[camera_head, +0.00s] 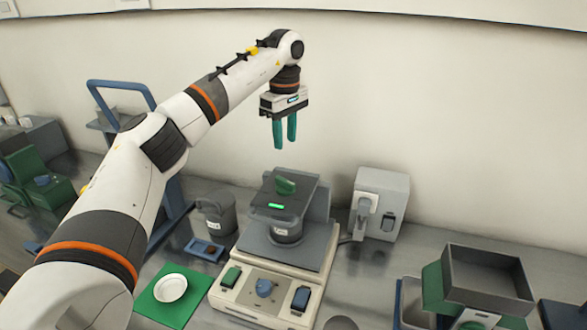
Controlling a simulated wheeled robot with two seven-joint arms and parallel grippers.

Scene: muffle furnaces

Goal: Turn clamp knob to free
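A green knob (286,186) sits on top of a dark clamp plate (296,199), which has a lit green strip on its front. Under the plate, a grey labelled vessel (286,232) stands on a beige machine (262,294). My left gripper (285,146) hangs above the knob, pointing down, with clear air between them. Its two green fingers are a little apart, with nothing seen between them. My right gripper is not in view.
A grey lidded pot (216,216) and a white dish (170,288) on a green mat stand left. A grey socket box (380,204) stands right, behind a dark open tray (487,280).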

